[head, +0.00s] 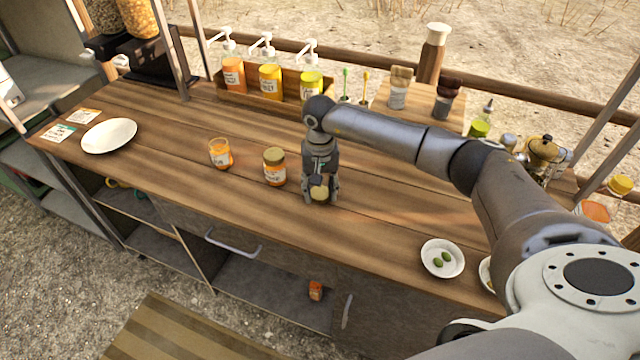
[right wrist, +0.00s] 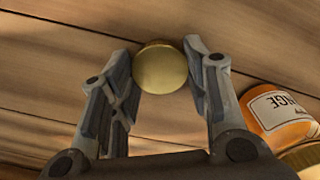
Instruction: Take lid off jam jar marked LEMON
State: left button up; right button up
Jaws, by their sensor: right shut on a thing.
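My right gripper (head: 320,198) points down over the counter and is shut on a round gold lid (head: 319,190). In the right wrist view the lid (right wrist: 160,67) sits between the two fingertips (right wrist: 165,65). Whether a jar is under the lid is hidden, and no LEMON label is readable. Left of the gripper, a jar of orange jam (head: 274,170) stands upright with its gold lid on. The jar at the right wrist view's right edge (right wrist: 280,122) has a label ending in "NGE". Further left stands an open jar (head: 220,153) without a lid. My left gripper is out of view.
A white plate (head: 109,135) and two cards lie at the far left. Pump bottles (head: 270,82) stand in a wooden box at the back. A small bowl with green olives (head: 442,258) is at the front right. The counter's front middle is clear.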

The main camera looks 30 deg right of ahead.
jog(key=shift+f, duration=0.15)
jog(key=o, duration=1.1)
